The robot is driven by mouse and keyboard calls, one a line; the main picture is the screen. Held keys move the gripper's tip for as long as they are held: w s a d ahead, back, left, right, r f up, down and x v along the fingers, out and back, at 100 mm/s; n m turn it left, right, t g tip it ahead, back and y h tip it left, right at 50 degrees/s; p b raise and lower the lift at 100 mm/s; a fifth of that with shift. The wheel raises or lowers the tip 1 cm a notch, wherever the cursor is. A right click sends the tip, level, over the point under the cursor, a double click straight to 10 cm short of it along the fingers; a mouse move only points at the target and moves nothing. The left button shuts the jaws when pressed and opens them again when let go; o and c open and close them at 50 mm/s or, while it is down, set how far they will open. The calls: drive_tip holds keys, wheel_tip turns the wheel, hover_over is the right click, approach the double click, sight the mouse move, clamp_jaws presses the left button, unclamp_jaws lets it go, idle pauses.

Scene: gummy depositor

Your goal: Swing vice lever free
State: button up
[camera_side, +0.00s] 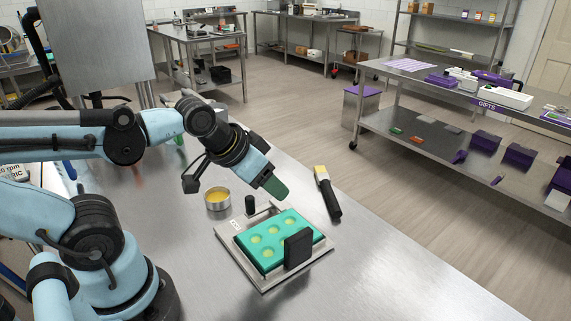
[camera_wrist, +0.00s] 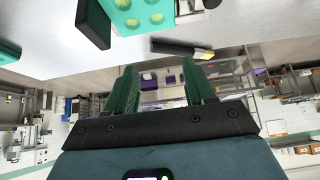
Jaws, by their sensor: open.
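The vice (camera_side: 264,284) is a pale metal base plate on the steel table, with a teal mould (camera_side: 272,254) of round yellow-filled cavities clamped or resting on it. The mould also shows in the wrist view (camera_wrist: 129,27). A black upright block (camera_side: 298,249) stands at its near side; a black block (camera_wrist: 92,25) also shows beside the mould in the wrist view. A black knob (camera_side: 250,205), apparently the lever's handle, stands at the far left corner. My gripper (camera_side: 272,186) is above and beyond that corner, apart from the knob. Its green fingers (camera_wrist: 163,80) are spread and empty.
A round tin of yellow liquid (camera_side: 217,199) stands left of the vice. A brush with a black handle (camera_side: 331,200) lies to the right; it also shows in the wrist view (camera_wrist: 178,48). The table's right edge lies beyond the brush. The table's near right is clear.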

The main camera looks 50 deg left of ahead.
drive_tip(key=shift+c, duration=0.5)
drive_tip(key=n+g, duration=0.2)
drive_tip(key=g, duration=0.5)
approach(250, 197)
drive_tip(key=shift+w+f, duration=0.1)
drive_tip(key=shift+f, duration=5.15)
drive_tip(key=shift+c, duration=0.2)
clamp_jaws()
